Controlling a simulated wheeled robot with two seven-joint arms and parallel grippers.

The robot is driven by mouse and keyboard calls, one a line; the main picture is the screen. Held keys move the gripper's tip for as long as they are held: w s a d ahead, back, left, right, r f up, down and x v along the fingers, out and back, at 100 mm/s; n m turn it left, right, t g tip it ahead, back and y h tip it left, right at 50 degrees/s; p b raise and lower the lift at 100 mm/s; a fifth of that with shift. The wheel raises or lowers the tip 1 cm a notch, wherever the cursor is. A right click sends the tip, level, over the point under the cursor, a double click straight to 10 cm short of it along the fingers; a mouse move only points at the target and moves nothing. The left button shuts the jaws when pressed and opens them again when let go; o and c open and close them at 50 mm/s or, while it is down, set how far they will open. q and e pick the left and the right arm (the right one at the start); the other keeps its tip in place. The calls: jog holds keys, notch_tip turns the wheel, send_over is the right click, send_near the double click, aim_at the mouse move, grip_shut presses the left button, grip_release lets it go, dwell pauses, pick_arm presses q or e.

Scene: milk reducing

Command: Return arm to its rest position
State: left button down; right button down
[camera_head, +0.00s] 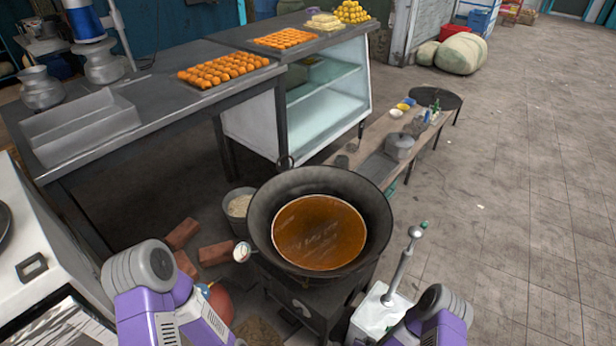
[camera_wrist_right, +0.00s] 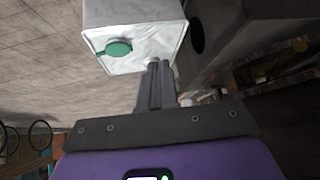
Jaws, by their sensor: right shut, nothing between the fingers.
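My right gripper (camera_wrist_right: 160,68) shows in the right wrist view with its two grey fingers together and nothing between them. In that view its tips overlap the edge of a white container (camera_wrist_right: 140,30) with a green cap; I cannot tell whether they touch. In the head view my purple right arm (camera_head: 442,312) comes in at the bottom right, beside a white container (camera_head: 375,318) with a metal rod, and its gripper is hidden. My purple left arm (camera_head: 150,285) is at the bottom left; its gripper is out of view.
A large dark pan (camera_head: 262,225) of brown liquid (camera_head: 318,232) stands on a stove (camera_head: 310,305) ahead. A counter (camera_head: 165,108) with orange sweets is at the left. A low bench (camera_head: 365,150) is behind the pan. Open tiled floor (camera_head: 520,200) lies at the right.

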jog(key=s+a+r+n+g+y, duration=0.1)
jog(key=s+a+r+g+y, duration=0.2)
jog(key=s+a+r, duration=0.2)
jog(key=s+a+r+n+g+y, duration=0.2)
jog(key=s+a+r, duration=0.3)
jog(key=r, duration=0.5)
jog(key=s+g+y, duration=0.1)
jog(key=s, duration=0.1)
jog(key=shift+s+a+r+g, duration=0.15)
jog(key=shift+s+a+g, duration=0.15)
jog(key=shift+s, duration=0.1)
